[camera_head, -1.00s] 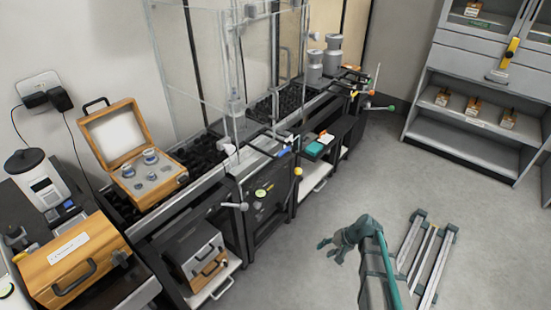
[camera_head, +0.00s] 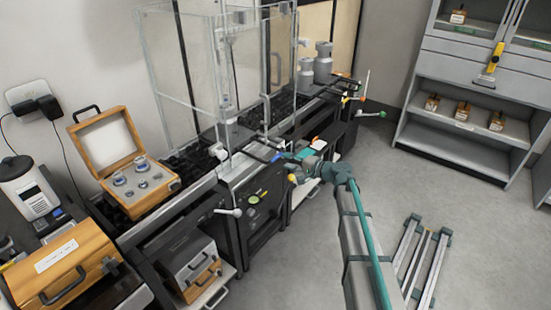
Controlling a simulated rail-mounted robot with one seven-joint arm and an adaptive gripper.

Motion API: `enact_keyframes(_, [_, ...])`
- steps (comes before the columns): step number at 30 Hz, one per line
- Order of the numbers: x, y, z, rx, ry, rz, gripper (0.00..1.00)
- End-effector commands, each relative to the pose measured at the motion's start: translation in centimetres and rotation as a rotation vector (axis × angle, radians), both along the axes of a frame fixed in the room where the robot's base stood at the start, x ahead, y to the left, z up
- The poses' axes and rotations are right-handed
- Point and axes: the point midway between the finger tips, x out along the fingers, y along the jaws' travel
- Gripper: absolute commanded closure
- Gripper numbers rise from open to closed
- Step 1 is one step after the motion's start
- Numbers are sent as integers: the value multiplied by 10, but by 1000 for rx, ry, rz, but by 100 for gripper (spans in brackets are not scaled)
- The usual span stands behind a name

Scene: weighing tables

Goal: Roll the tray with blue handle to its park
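A small blue handle (camera_head: 277,157) shows at the front edge of the weighing bench, just right of the glass enclosure. The tray it belongs to is hard to make out; a dark bar (camera_head: 258,149) runs back from the handle towards the enclosure. My gripper (camera_head: 287,162) is at the bench edge, at or very near the blue handle. The fingers are small and overlap the handle in the picture, so I cannot tell whether they touch it or how far they are open.
The glass enclosure (camera_head: 185,75) stands behind the handle. Floor rails (camera_head: 425,260) lie at lower right. The floor between bench and shelves is clear.

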Motion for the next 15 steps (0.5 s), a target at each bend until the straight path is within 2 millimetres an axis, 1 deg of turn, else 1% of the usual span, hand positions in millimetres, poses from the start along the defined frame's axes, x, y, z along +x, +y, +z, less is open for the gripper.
enact_keyframes(1, [7,9,-2,0,0,2,61])
enact_keyframes(7, [24,37,-9,-1,1,1,61])
enact_keyframes(12, [32,51,-13,-2,1,1,61])
enact_keyframes(15, [34,56,-14,-2,1,0,61])
